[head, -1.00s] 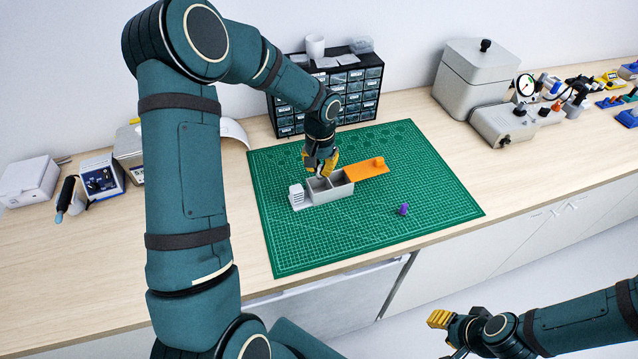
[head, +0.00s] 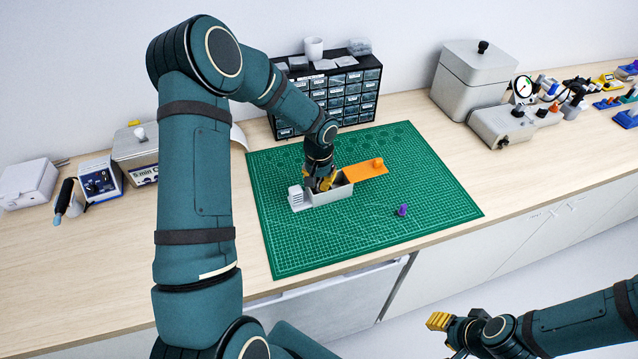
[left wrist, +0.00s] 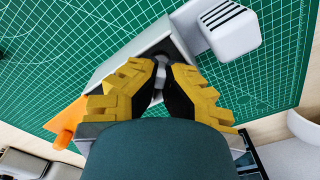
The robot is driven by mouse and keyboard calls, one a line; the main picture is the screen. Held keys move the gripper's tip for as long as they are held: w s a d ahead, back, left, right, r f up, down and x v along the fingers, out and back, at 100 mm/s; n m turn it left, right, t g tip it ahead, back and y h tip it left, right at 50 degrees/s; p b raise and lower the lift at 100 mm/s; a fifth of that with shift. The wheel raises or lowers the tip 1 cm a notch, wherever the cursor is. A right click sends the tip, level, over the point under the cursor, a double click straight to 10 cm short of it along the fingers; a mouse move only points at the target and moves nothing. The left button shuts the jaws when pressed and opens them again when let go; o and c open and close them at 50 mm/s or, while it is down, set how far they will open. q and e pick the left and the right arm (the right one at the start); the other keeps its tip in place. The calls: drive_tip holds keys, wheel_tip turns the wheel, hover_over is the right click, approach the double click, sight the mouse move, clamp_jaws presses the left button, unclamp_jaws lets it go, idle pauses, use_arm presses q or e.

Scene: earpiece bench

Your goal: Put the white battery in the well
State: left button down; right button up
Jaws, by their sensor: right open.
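A grey open-topped case (head: 336,191) with a dividing wall stands on the green mat; it also shows in the left wrist view (left wrist: 118,66). My left gripper (head: 322,187) points down into its left part, with the fingertips at or inside the opening. In the left wrist view the yellow fingers (left wrist: 163,80) close around a small pale rounded thing, the white battery (left wrist: 160,73), mostly hidden by the black pads. I cannot tell whether it touches the well's floor. My right gripper (head: 436,322) is open and empty, off the bench at the lower right.
A white slotted block (head: 296,196) adjoins the case's left end. An orange plate with a knob (head: 367,170) lies at its right end. A small purple piece (head: 402,210) lies on the green mat (head: 440,195). A drawer cabinet (head: 342,95) stands behind.

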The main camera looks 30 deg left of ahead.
sight(319, 182)
use_arm(q)
drive_tip(key=shift+s+f+b, duration=0.4)
drive_tip(key=shift+s+f, duration=0.15)
drive_tip(key=shift+f, duration=0.3)
drive_tip(key=c, duration=1.1)
unclamp_jaws()
drive_tip(key=shift+r+p, duration=0.45)
drive_tip(key=shift+p, duration=0.1)
drive_tip(key=r, duration=0.8)
drive_tip(key=w+r, duration=0.1)
drive_tip(key=r, duration=0.3)
drive_tip(key=shift+r+p, duration=0.3)
drive_tip(key=shift+p, duration=0.1)
